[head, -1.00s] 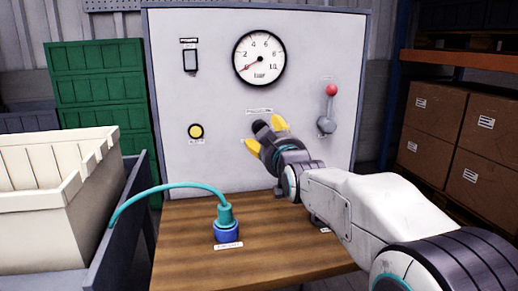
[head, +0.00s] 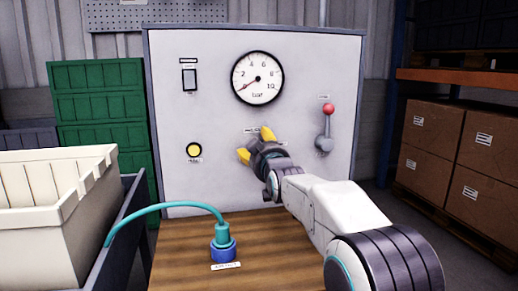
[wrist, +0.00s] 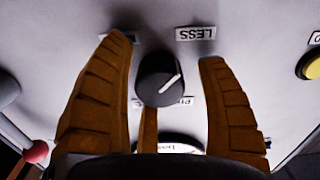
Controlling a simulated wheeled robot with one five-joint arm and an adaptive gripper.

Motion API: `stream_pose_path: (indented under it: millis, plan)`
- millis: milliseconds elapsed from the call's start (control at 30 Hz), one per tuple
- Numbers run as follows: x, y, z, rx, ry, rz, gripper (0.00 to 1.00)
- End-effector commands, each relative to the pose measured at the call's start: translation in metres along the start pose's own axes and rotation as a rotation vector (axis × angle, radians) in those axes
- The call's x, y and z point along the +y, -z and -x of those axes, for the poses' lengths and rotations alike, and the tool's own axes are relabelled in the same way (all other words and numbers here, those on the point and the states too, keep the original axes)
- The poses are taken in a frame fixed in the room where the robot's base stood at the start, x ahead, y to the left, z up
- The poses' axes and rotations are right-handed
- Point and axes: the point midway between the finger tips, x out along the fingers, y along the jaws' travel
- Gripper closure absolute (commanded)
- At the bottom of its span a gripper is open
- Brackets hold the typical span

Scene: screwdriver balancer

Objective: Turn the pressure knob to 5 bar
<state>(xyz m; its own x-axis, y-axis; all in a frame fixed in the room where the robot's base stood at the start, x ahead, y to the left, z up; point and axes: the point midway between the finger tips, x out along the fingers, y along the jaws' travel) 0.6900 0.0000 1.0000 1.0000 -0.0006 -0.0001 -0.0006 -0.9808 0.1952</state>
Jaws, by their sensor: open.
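The pressure knob (wrist: 160,80) is a dark round knob with a white pointer line on the panel in the wrist view. My gripper (wrist: 172,62) is open, with its orange-brown fingers on either side of the knob and gaps visible on both sides. In the head view my gripper (head: 254,146) is at the lower middle of the grey panel (head: 220,110) and hides the knob. The round gauge (head: 258,78), marked in bar, has its red needle low on the scale, near 0.
A lever with a red ball (head: 328,110) is to the right of my gripper, and a yellow button (head: 194,150) to the left. A teal hose with a blue coupling (head: 223,248) stands on the wooden bench (head: 180,235). A cream crate (head: 50,215) is at left.

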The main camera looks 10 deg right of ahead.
Motion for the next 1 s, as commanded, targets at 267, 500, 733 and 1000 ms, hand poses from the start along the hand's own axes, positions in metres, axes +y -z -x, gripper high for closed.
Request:
stream_pose_path:
  millis: [267,500,733,1000]
  plan:
    - [0.0,0.0,-0.0008,0.0,0.0,0.0,0.33]
    - [0.0,0.0,-0.0007,0.0,0.0,0.0,0.5]
    - [0.0,0.0,-0.0006,0.0,0.0,0.0,0.71]
    - [0.0,0.0001,-0.0007,0.0,0.0,0.0,0.92]
